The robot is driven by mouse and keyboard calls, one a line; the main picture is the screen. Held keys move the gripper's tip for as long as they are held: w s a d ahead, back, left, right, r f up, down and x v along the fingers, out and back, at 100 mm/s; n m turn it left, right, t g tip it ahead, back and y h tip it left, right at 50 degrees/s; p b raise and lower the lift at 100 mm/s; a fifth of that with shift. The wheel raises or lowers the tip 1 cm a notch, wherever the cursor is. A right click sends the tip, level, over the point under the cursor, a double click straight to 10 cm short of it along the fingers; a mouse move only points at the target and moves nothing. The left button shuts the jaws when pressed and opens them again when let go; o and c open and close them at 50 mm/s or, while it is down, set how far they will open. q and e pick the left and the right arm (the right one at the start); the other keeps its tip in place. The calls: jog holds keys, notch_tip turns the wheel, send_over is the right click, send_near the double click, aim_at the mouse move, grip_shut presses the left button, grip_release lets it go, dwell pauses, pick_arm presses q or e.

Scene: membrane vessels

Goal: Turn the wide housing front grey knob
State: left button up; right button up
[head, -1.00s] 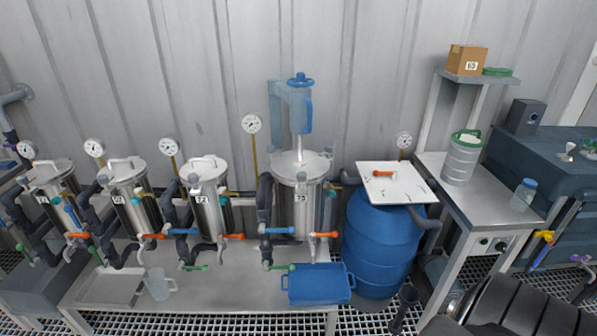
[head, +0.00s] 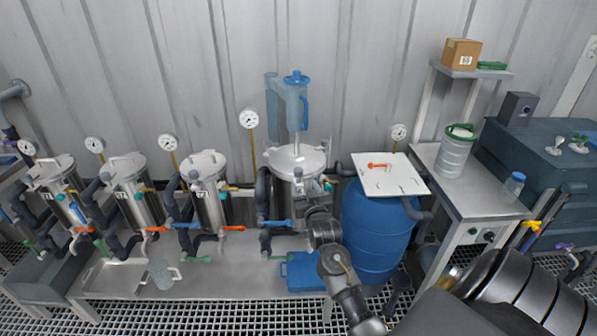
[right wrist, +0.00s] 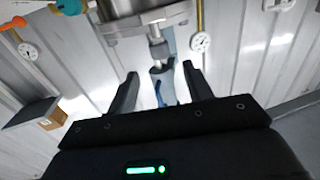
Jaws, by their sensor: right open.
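The wide housing (head: 285,208) is the steel vessel with a flat lid at the right end of the bench. That view is upside down, and the housing's steel flange (right wrist: 150,20) shows at the top beyond the fingers. My left gripper is not in view.
A blue handle (head: 276,223) sticks out at the housing's lower front. A blue tray (head: 298,274) lies below, partly behind my arm. A blue barrel (head: 372,238) with a white board (head: 388,178) stands close on the right. Narrower vessels (head: 208,205) stand left.

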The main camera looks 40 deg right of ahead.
aim_at(300, 174)
jog(key=p+x, duration=0.1)
jog(key=x, duration=0.8)
jog(key=shift+w+d, duration=0.2)
jog(key=shift+w, duration=0.05)
jog(key=c, duration=1)
jog(key=shift+o, duration=0.2)
